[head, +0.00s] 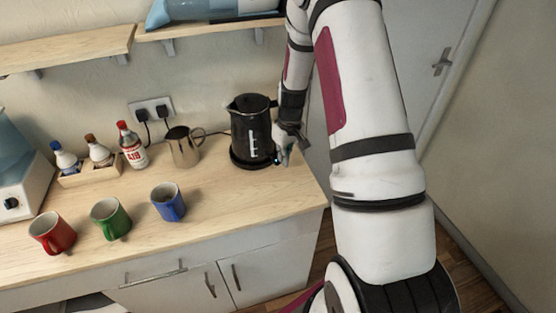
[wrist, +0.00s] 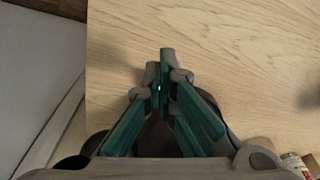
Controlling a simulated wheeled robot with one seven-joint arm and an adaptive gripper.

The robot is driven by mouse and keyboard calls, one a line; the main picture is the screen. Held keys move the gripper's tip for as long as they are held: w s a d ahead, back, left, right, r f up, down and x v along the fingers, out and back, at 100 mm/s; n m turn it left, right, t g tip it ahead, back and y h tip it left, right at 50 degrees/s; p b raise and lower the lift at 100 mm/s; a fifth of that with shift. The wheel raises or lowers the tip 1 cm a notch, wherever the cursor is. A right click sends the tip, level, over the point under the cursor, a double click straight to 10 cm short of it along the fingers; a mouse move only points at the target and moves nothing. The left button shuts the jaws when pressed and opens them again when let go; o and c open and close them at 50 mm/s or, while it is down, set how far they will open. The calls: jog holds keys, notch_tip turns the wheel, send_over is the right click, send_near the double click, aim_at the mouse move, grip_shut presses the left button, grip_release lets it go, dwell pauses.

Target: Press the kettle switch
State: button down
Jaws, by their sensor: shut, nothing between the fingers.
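A black kettle (head: 250,130) stands upright on its dark base at the right end of the counter in the head view. My gripper (head: 283,158) is low at the kettle's right side, close to its base. In the wrist view the two green-lined fingers of my gripper (wrist: 161,70) are together and hold nothing, above bare wood. The kettle switch cannot be made out; my gripper and arm cover that side of the kettle. I cannot tell whether the fingertips touch the kettle or its base.
A metal pitcher (head: 184,147) stands left of the kettle. Red (head: 52,235), green (head: 110,220) and blue (head: 168,203) mugs line the counter's front. Bottles stand farther left, below a wall socket (head: 152,110). The counter's right edge is near my gripper; the wood before the kettle is clear.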

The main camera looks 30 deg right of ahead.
notch_tip(320, 180, up, 10)
jog(key=s, duration=0.1)
jog(key=shift+r, duration=0.15)
dwell(0.5)
jog(key=s+a+r+t, duration=0.1)
jog(key=s+a+r, duration=0.4)
jog(key=r, duration=0.4)
jog(key=s+a+r+t, duration=0.1)
jog(key=s+a+r, duration=0.2)
jog(key=a+r, duration=0.55)
jog(key=s+a+r+t, duration=0.1)
jog(key=s+a+r, duration=0.2)
jog(key=s, duration=0.4)
jog(key=s+a+r+t, duration=0.1)
jog(key=s+a+r, duration=0.2)
jog(key=s, duration=0.5)
jog(key=shift+s+a+r, duration=0.15)
jog(key=shift+s+a, duration=0.1)
jog(key=shift+a, duration=0.05)
